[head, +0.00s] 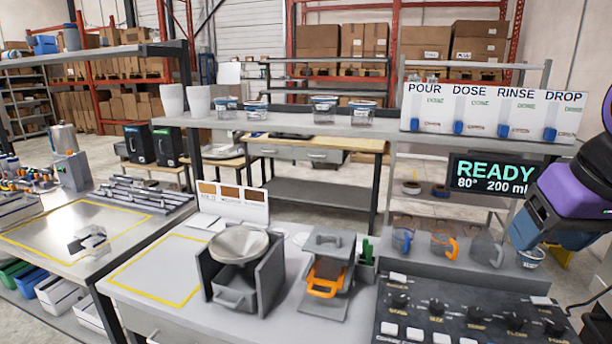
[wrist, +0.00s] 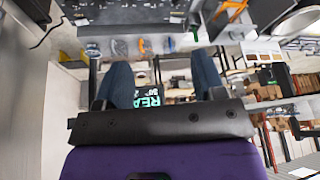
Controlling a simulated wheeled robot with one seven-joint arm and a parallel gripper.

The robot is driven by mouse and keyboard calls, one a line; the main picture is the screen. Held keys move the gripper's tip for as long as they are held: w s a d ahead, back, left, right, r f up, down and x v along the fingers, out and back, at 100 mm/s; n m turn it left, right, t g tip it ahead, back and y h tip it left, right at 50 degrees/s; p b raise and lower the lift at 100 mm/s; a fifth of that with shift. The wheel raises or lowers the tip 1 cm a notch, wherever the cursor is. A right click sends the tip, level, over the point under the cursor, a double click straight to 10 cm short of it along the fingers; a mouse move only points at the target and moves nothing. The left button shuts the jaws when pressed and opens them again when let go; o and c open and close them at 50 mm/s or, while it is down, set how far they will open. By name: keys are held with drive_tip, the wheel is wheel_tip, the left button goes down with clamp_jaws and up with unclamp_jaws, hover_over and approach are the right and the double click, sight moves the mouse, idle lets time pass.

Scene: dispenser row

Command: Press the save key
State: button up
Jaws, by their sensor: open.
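The dark control panel (head: 462,318) lies on the bench at the lower right of the head view. It has several black knobs and several pale keys (head: 414,333) along its front edge. Their labels are too small to read, so I cannot tell which is the save key. My gripper (head: 523,236) is at the right of the head view, above and behind the panel, apart from it. In the wrist view its two blue fingers (wrist: 163,82) are spread with nothing between them. The panel (wrist: 130,22) shows at the top of the wrist view.
A display (head: 494,177) reads READY, 80°, 200 ml. Clear cups with orange and blue handles (head: 443,244) stand behind the panel. A dispenser board (head: 490,112) reads POUR, DOSE, RINSE, DROP. A grey unit with a round dish (head: 238,245) and an orange-handled unit (head: 326,275) stand left.

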drive_tip(key=shift+s+d+r, duration=0.1)
drive_tip(key=shift+s+d, duration=0.1)
drive_tip(key=shift+s, duration=1.55)
